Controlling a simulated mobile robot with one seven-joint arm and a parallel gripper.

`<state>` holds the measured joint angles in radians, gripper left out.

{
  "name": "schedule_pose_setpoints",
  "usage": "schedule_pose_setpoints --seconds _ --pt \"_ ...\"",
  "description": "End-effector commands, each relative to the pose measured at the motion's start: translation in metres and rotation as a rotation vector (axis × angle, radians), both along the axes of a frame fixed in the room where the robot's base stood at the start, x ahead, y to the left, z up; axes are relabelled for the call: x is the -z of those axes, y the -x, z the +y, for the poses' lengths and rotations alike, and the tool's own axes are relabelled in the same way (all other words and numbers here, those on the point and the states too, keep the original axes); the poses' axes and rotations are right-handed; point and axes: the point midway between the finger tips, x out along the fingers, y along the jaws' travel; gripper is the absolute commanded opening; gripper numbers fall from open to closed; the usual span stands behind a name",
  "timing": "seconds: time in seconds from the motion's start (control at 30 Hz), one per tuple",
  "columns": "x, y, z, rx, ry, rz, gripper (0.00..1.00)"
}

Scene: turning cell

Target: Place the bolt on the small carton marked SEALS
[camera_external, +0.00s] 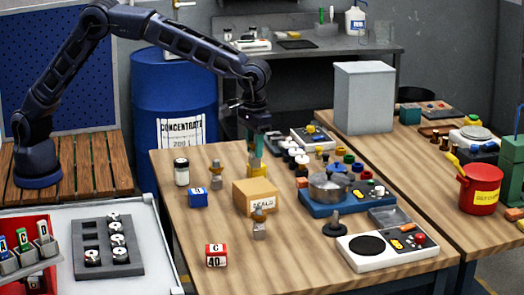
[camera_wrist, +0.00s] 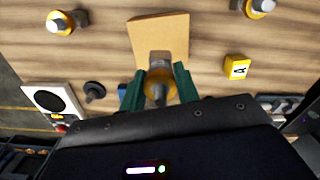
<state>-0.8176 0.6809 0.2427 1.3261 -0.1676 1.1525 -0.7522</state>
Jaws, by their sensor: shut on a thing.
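My gripper (camera_external: 256,150) has green fingers, which also show in the wrist view (camera_wrist: 159,88). It is shut on a brass-and-grey bolt (camera_wrist: 158,90). In the outside view the fingers largely hide the bolt. The small tan carton marked SEALS (camera_external: 254,198) stands on the wooden table, its label facing the outside camera. In the wrist view the carton (camera_wrist: 172,32) is just above the fingers, and the bolt's grey end overlaps its edge. My gripper is higher than the carton and slightly behind it in the outside view. I see no clear contact.
Similar grey-and-brass pieces stand in front of the carton (camera_external: 260,226) and left of it (camera_external: 216,174). A blue box B (camera_external: 198,197), red box C (camera_external: 216,255), yellow box (camera_wrist: 236,67) and black knob (camera_external: 335,225) are nearby. The front-left tabletop has free room.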

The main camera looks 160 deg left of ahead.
Motion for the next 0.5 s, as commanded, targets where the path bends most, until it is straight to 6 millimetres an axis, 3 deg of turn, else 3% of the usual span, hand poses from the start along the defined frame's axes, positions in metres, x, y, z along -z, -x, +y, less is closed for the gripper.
schedule_pose_setpoints --seconds 0.27,0.5 --pt "0.018 0.000 0.000 0.000 0.000 0.000 0.00" --pt "0.048 0.000 0.000 -0.001 0.001 0.001 0.00"
